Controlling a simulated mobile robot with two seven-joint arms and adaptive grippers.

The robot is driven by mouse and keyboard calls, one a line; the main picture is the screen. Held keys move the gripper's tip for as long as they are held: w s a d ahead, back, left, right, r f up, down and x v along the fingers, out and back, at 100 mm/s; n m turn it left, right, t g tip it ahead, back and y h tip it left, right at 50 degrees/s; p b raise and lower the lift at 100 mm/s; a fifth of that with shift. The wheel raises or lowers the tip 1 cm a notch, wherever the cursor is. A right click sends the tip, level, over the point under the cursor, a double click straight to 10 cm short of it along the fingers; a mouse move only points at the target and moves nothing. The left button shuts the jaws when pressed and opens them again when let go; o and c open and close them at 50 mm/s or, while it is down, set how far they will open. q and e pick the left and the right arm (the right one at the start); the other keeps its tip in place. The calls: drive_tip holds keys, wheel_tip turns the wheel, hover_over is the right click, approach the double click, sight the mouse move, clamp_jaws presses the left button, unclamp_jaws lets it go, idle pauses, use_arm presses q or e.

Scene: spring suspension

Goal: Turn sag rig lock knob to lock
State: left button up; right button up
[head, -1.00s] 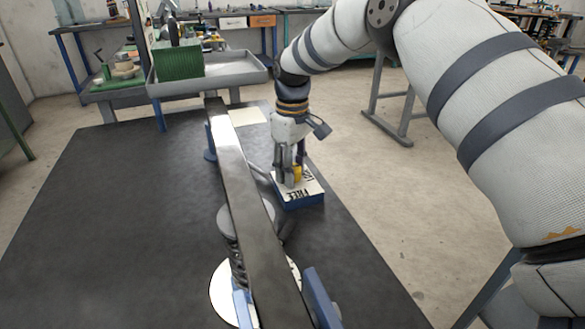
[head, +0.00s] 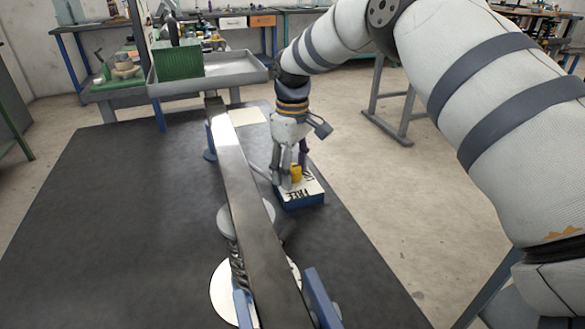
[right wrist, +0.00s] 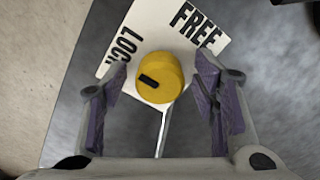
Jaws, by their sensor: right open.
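The yellow lock knob (right wrist: 160,75) stands on a white label plate with the words LOCK and FREE. Its black mark (right wrist: 149,82) lies on the left part of its face, towards the LOCK side. The knob also shows in the head view (head: 296,174), on a blue box with a white top (head: 303,199). My right gripper (head: 287,178) points down over the box. In the right wrist view its open fingers stand on either side of the knob, with gaps between them and it. My left gripper is out of view.
A long grey metal beam (head: 238,180) runs along the dark table (head: 110,210) left of the box, with a coil spring (head: 238,266) and round plate beneath it. A tray with a green block (head: 180,62) stands behind. The table's left side is clear.

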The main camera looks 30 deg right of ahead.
sight(293, 167)
wheel_tip(293, 167, up, 12)
idle(0.4)
